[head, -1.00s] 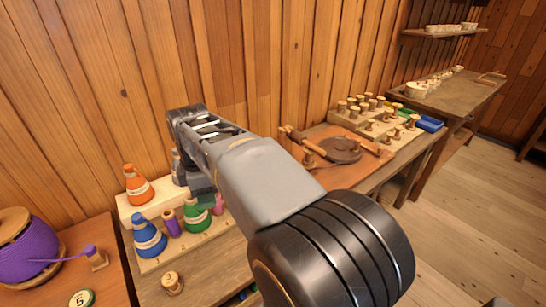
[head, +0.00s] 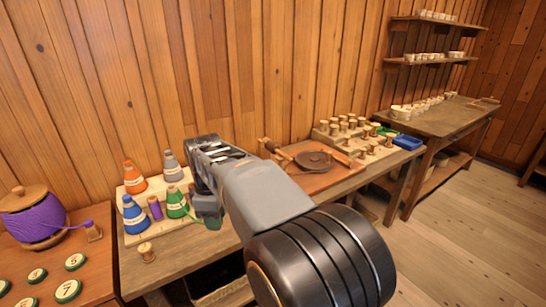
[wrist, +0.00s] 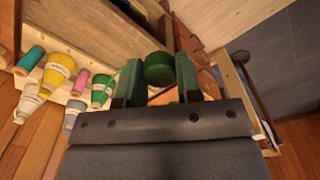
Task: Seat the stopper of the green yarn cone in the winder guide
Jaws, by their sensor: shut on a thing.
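In the wrist view my gripper (wrist: 158,75) is shut on a dark green rounded piece (wrist: 158,67), held between both fingers. I take it for the stopper. In the head view my gripper (head: 208,206) hangs just right of the green yarn cone (head: 176,203), and a little of the dark green piece (head: 213,223) shows below the fingers. The green cone stands on a pale board (head: 165,230). A wooden winder with a dark disc (head: 314,160) lies on an orange-brown mat farther right. I cannot pick out its guide; my arm hides part of that area.
An orange cone (head: 134,178), a blue cone (head: 133,215), a grey cone (head: 172,166) and a purple spool (head: 155,208) stand around the green cone. A small wooden peg (head: 147,252) stands in front. A purple yarn pot (head: 35,216) is at left. Several wooden spools stand behind the winder.

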